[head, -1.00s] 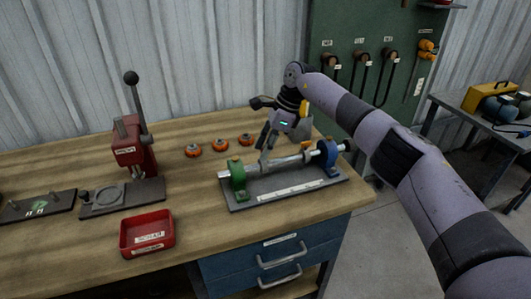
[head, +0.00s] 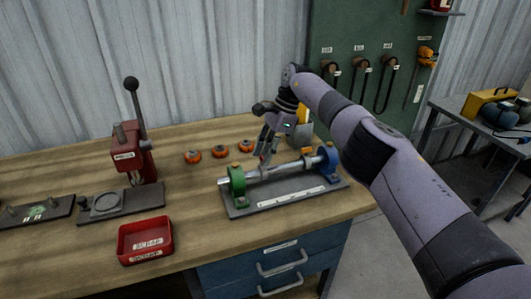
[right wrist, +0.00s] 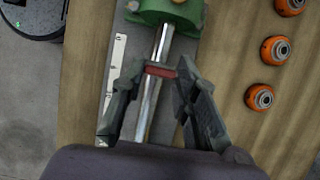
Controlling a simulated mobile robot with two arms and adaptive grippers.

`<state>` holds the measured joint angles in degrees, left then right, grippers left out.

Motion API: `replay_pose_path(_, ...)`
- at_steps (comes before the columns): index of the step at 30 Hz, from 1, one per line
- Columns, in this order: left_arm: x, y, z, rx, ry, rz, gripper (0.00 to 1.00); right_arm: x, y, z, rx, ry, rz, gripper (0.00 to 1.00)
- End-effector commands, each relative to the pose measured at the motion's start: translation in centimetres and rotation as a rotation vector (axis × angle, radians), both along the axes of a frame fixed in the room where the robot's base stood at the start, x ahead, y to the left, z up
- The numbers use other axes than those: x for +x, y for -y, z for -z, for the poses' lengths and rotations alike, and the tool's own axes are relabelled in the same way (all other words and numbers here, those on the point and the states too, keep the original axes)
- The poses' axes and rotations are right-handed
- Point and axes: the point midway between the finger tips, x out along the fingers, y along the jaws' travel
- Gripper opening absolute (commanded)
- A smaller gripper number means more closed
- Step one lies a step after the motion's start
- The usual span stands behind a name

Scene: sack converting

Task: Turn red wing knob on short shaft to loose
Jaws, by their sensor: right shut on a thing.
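The red wing knob (right wrist: 160,71) shows in the right wrist view between my right fingertips, above the silver shaft (right wrist: 155,92). My right gripper (right wrist: 160,75) is shut on it, one finger at each end. In the head view my right gripper (head: 264,160) points down at the shaft (head: 285,169), close to the green bearing block (head: 237,181). The blue block (head: 328,160) stands at the shaft's other end. The fingers mostly hide the knob in the head view. My left gripper is not in view.
Several orange rollers (head: 220,148) lie behind the shaft stand. A red press (head: 135,155) and a red scrap tray (head: 145,240) stand to the left. The wooden bench (head: 95,248) is clear between the tray and the shaft stand.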

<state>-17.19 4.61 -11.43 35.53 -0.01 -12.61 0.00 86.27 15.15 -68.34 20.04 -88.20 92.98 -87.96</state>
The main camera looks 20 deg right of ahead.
Motion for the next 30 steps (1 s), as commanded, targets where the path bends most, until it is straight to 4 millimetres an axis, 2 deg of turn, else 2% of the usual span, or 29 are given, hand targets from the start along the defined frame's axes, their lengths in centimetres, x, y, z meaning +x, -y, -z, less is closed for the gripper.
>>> replay_pose_path(6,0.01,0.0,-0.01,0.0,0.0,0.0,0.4,0.03,-0.04,-0.09,0.0,0.003,-0.001,0.0)
replay_pose_path(7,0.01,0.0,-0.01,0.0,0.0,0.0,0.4,0.03,-0.04,-0.09,0.001,0.003,-0.001,0.3)
replay_pose_path(15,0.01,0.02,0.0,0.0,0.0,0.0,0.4,0.01,-0.02,-0.04,0.001,0.001,-0.001,0.48)
replay_pose_path(30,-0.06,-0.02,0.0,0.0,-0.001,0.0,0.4,-0.01,0.01,0.0,0.0,0.0,0.003,0.48)
